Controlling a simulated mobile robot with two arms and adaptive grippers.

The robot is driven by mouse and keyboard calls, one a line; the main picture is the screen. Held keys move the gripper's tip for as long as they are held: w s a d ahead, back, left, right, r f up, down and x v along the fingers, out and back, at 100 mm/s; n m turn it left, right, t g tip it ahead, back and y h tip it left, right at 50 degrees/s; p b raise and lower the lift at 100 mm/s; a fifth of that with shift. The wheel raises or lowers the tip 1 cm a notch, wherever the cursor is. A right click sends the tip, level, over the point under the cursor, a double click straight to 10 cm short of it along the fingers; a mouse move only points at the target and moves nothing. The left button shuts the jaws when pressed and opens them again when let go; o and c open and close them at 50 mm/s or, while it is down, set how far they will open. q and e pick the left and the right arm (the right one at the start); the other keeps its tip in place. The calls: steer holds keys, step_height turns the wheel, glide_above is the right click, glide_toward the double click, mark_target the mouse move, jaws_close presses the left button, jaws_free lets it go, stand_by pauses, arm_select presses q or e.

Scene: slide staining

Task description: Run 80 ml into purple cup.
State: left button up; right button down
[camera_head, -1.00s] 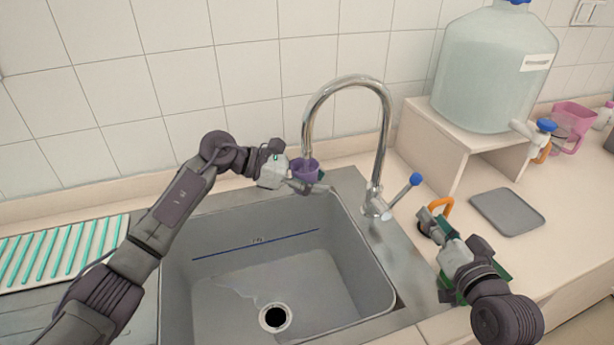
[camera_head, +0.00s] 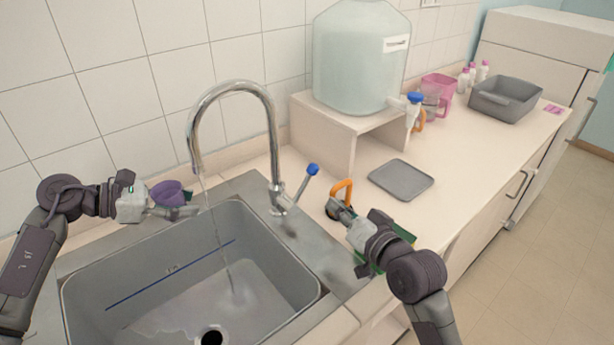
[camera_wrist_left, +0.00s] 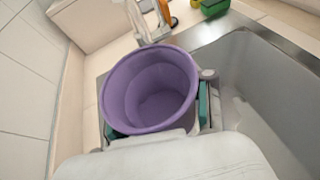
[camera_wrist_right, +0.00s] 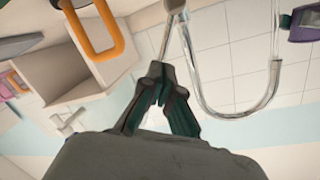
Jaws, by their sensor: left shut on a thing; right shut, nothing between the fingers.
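My left gripper (camera_head: 180,211) is shut on the purple cup (camera_head: 170,192) and holds it above the sink's left back edge, left of the water stream. In the left wrist view the cup (camera_wrist_left: 150,85) is open towards the camera; I cannot tell how much water it holds. The faucet (camera_head: 272,135) runs, and its stream (camera_head: 217,235) falls past the cup into the sink. The faucet lever (camera_head: 300,185) has a blue tip. My right gripper (camera_head: 338,212) is shut and empty, right of the lever; its closed fingers (camera_wrist_right: 165,80) show in the right wrist view.
The grey sink (camera_head: 150,262) has a dark drain. An orange handle (camera_head: 343,188) stands close to my right gripper. A grey tray (camera_head: 401,180) lies on the counter. A large water jug (camera_head: 355,65) on a stand, a pink jug (camera_head: 440,85) and a grey bin (camera_head: 505,98) stand farther right.

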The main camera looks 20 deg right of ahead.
mark_target(333, 190)
steer(key=w+d+f+m+y, duration=0.1)
steer(key=d+f+m+g+y, duration=0.1)
steer(key=d+f, duration=0.1)
steer(key=w+d+f+m+g+y, duration=0.1)
steer(key=d+f+m, duration=0.1)
steer(key=shift+w, duration=0.3)
steer(key=d+m+y, duration=0.1)
steer(key=d+m, duration=0.2)
steer(key=shift+w+y, duration=0.1)
steer(key=shift+y, duration=0.2)
steer(key=d+m+y, duration=0.1)
steer(key=s+d+r+m+t+y, duration=0.1)
steer(key=m, duration=0.1)
steer(key=shift+s+d+r, duration=0.1)
steer(key=shift+d+r, duration=0.05)
steer(key=shift+d, duration=0.1)
steer(key=shift+s+d+r+m+y, duration=0.25)
steer(key=shift+d+r+m+y, duration=0.2)
steer(key=shift+m+y, duration=0.2)
steer(key=shift+m, duration=0.25)
steer(key=x, duration=0.9)
steer(key=shift+w+r, duration=0.1)
steer(key=shift+r, duration=0.2)
steer(key=a, duration=0.1)
steer(key=w+a+r, duration=0.1)
steer(key=a, duration=0.1)
steer(key=shift+r, duration=0.15)
steer(key=shift+a+r+t, duration=0.25)
steer(key=shift+a+t, duration=0.05)
steer(key=shift+a, duration=0.15)
